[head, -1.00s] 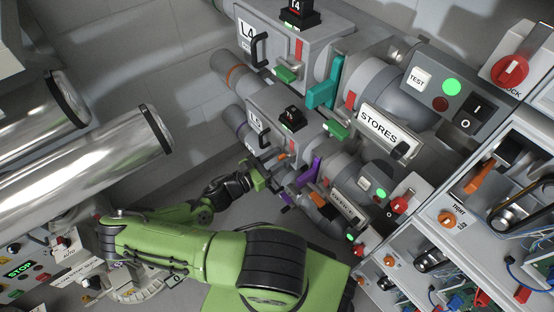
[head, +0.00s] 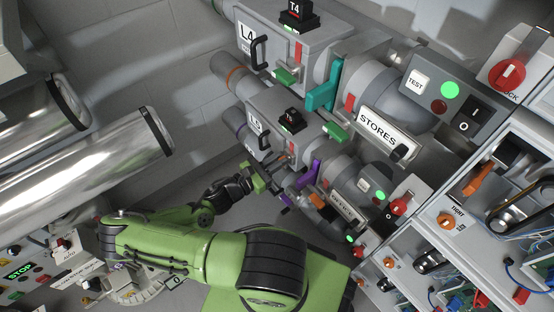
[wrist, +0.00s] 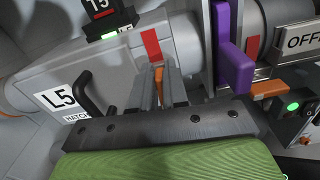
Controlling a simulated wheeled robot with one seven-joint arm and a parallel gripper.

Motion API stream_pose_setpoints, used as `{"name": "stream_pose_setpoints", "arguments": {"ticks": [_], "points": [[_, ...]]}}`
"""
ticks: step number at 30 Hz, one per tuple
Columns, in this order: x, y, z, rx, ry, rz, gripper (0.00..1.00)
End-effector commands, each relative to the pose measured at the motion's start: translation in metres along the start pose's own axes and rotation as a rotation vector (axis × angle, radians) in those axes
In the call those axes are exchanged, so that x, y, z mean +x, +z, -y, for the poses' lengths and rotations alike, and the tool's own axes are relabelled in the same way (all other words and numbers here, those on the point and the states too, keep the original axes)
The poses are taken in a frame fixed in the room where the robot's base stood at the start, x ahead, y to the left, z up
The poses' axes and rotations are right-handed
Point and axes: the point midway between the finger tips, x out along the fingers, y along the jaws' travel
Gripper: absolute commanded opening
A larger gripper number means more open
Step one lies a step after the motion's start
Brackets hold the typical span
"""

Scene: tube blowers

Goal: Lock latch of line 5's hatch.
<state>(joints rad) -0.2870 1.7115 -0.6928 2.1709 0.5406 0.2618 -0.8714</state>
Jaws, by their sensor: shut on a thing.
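The line 5 hatch housing is the grey box labelled L5 (wrist: 59,99), with a black handle (wrist: 96,98) beside the label; in the head view its label (head: 255,126) is on the left face. A small orange latch (wrist: 158,77) shows between the fingers of my gripper (wrist: 163,88), just below a red mark (wrist: 150,44) on the housing. My gripper is shut on this latch. Its lower part is hidden by the fingers and palm. In the head view my gripper (head: 272,166) is beside the L5 housing, and the latch is small there.
A purple lever (wrist: 230,55) stands close to the right of my fingers. The L4 housing (head: 318,48) with its green latch (head: 287,75) and a teal lever (head: 322,96) are above. Shiny pipes (head: 95,160) are at left. Control panels crowd the right.

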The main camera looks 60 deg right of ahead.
Motion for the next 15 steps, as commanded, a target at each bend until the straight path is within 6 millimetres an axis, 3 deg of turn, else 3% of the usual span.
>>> {"name": "stream_pose_setpoints", "arguments": {"ticks": [15], "points": [[0.000, -0.004, 0.012, 0.446, -0.003, -0.003, 0.00]]}}
